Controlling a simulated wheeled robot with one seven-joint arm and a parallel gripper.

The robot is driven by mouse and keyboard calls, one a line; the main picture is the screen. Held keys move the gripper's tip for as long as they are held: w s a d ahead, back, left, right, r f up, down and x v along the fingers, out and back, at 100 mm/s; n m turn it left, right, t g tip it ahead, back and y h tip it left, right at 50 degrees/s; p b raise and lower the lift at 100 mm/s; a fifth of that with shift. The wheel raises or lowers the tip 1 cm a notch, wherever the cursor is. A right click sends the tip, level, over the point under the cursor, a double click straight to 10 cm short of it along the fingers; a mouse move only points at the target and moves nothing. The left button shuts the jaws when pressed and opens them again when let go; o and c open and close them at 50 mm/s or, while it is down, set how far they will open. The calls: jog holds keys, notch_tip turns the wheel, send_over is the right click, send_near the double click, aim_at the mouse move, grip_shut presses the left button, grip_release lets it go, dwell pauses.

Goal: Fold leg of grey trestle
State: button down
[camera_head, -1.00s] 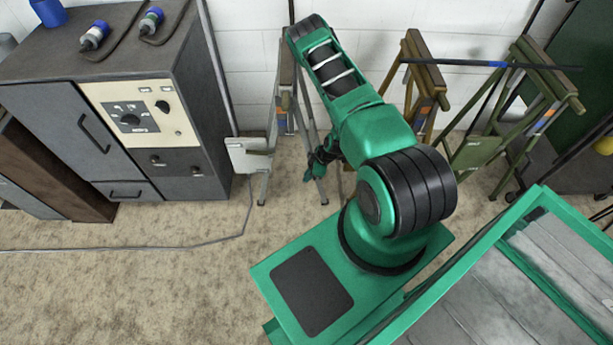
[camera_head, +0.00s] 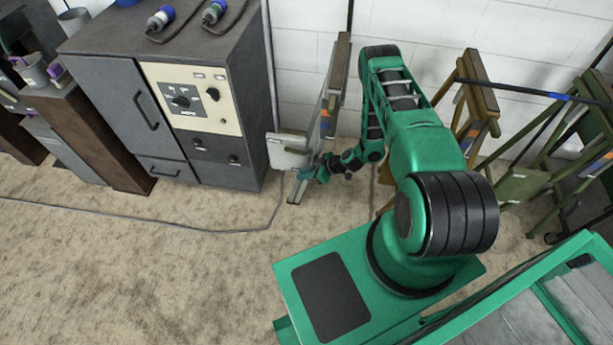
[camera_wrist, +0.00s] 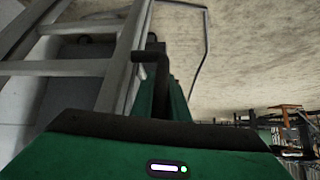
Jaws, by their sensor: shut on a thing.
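The grey trestle (camera_head: 324,112) stands upright by the white wall, right of the dark cabinet, with a dark top beam and a pale panel (camera_head: 288,151) low on its left. Its legs look close together, and one foot shows on the floor. My gripper (camera_head: 309,173) is shut on a lower part of the trestle leg, close to that foot. In the wrist view, the trestle's grey rails (camera_wrist: 125,60) fill the upper left, and my green gripper fingers (camera_wrist: 160,85) reach up beside them. The exact grip contact is partly hidden.
The dark cabinet (camera_head: 213,150) stands close on the left. A yellow-brown trestle (camera_head: 477,110) and a green trestle (camera_head: 590,130) stand to the right, with a dark bar (camera_head: 520,88) across them. A cable (camera_head: 180,227) lies on the open floor in front.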

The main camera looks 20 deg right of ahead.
jog(key=shift+w+a+r, duration=0.1)
jog(key=shift+w+r, duration=0.05)
jog(key=shift+w, duration=0.2)
jog(key=c, duration=1.7)
grip_release()
jog(key=shift+s, duration=0.1)
jog(key=v, duration=1)
jog(key=shift+s+d+r, duration=0.1)
jog(key=shift+s+d, duration=0.05)
jog(key=shift+d, duration=0.15)
